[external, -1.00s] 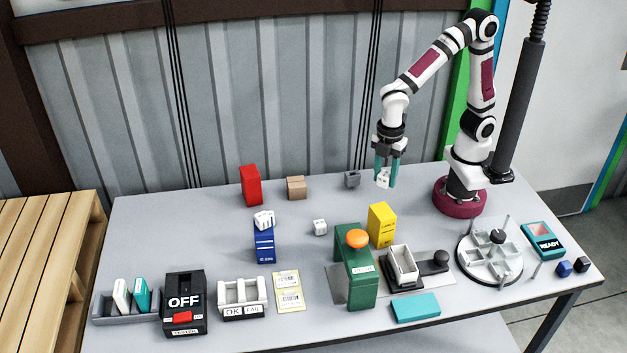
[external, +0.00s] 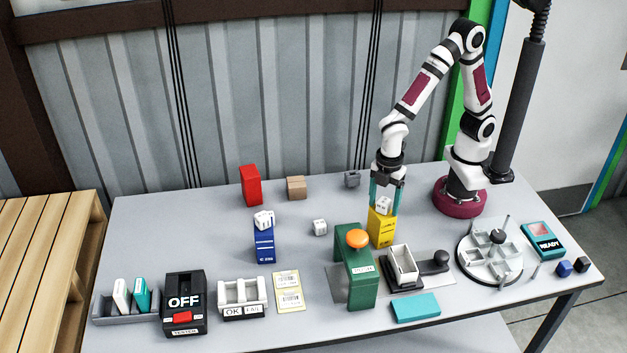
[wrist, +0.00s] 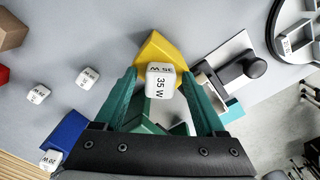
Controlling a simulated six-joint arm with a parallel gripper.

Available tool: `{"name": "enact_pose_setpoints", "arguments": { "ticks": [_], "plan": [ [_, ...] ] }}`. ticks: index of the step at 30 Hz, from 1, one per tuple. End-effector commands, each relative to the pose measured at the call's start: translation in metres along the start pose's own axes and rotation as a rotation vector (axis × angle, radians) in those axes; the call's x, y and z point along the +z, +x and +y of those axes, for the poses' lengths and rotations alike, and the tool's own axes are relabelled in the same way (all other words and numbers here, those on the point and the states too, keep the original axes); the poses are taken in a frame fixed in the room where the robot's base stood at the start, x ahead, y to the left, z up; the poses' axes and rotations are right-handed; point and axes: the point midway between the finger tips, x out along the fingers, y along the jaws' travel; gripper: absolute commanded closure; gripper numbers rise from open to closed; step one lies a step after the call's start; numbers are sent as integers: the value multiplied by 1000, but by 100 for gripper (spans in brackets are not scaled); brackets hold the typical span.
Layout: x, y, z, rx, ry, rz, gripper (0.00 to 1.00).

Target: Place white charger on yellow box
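The white charger (external: 383,204), marked 35 W in the wrist view (wrist: 161,82), sits at the top of the upright yellow box (external: 381,230) and appears to rest on it. The box shows behind the charger in the wrist view (wrist: 158,48). My gripper (external: 386,202) is low over the box, its teal fingers on either side of the charger. In the wrist view the fingers (wrist: 160,74) stand apart with small gaps beside the charger, so it looks open. The exact contact under the charger is hard to see.
A green block with an orange button (external: 357,239) stands close in front of the box. Another white charger (external: 264,219) sits on the blue box (external: 264,244); one more (external: 320,227) lies on the table. A black holder (external: 404,266) and round fixture (external: 490,258) are to the right.

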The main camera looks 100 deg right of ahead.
Motion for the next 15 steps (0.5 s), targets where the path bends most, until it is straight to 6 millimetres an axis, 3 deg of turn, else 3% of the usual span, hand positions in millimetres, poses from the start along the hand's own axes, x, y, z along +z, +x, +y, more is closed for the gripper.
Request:
{"name": "enact_pose_setpoints", "arguments": {
  "ticks": [8,15],
  "plan": [
    [-1,-8,1,2,0,4,28],
    [-1,-72,1,4,0,7,28]
  ]
}}
